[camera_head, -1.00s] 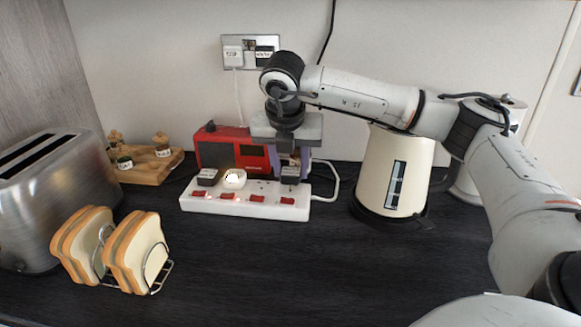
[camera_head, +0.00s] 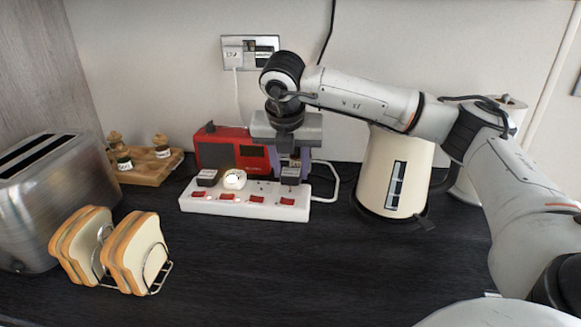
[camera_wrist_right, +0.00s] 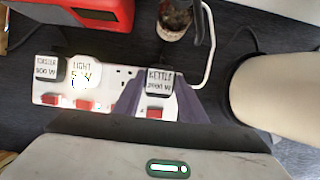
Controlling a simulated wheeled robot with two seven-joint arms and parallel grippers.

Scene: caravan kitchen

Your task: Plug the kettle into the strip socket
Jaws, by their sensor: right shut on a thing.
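The white strip socket (camera_head: 247,204) lies on the dark worktop with red switches along its front. It also shows in the right wrist view (camera_wrist_right: 103,80). My right gripper (camera_head: 291,170) points down over its right end, shut on the dark kettle plug (camera_head: 290,176). In the right wrist view the plug (camera_wrist_right: 159,81) is labelled "KETTLE" and sits between the fingers (camera_wrist_right: 157,95), over the rightmost place of the strip. I cannot tell whether its pins are fully in. The cream kettle (camera_head: 393,172) stands to the right, partly behind my right arm. My left gripper is not in view.
A dark plug (camera_head: 207,178) and a round white plug (camera_head: 234,179) sit in the strip's left places. A red radio (camera_head: 222,148) stands behind. A toaster (camera_head: 58,190), toast rack (camera_head: 153,285) and wooden board (camera_head: 155,172) are left. The front worktop is clear.

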